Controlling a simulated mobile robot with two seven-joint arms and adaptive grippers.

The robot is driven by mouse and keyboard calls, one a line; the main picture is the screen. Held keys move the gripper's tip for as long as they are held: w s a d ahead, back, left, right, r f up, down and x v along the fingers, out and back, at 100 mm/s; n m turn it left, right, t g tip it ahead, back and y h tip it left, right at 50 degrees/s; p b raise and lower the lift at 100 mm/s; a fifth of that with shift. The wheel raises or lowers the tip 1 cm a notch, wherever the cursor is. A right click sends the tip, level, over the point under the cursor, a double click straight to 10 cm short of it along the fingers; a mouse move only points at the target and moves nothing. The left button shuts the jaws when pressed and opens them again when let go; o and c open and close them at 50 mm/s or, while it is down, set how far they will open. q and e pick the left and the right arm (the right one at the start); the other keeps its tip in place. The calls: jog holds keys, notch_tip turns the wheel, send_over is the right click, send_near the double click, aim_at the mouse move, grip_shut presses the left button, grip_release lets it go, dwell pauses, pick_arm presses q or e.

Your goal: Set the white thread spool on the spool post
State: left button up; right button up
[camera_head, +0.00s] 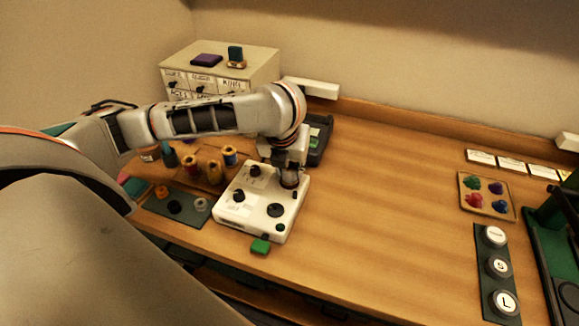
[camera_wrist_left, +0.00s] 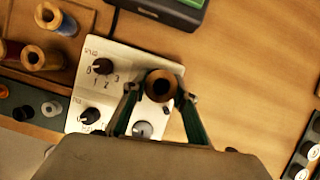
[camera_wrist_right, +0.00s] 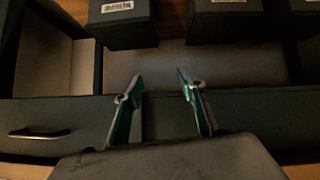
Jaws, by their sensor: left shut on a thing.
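My left gripper (camera_head: 289,186) is shut on a spool with a brown wooden end and a dark centre hole; this spool (camera_wrist_left: 161,84) shows end-on between the fingers in the left wrist view. Its thread is mostly hidden, so I cannot tell its colour for sure. It is over the far right part of a white control box (camera_head: 230,212) with dark knobs. I cannot make out the spool post; the gripper and spool may cover it. My right gripper (camera_wrist_right: 160,92) is open and empty, above dark drawers or boxes in the right wrist view.
Several other spools (camera_head: 214,172) stand on a wooden rack left of the box. A dark mat (camera_head: 176,205) holds small round parts. A dark device (camera_head: 319,140) stands behind. A tray of coloured pieces (camera_head: 487,195) lies at right. The middle right of the table is clear.

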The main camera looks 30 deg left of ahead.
pick_arm(q)
jog(key=shift+f, duration=0.35)
jog(key=o, duration=0.8)
jog(key=shift+r, duration=0.1)
jog(key=v, duration=1.1)
dwell(0.6)
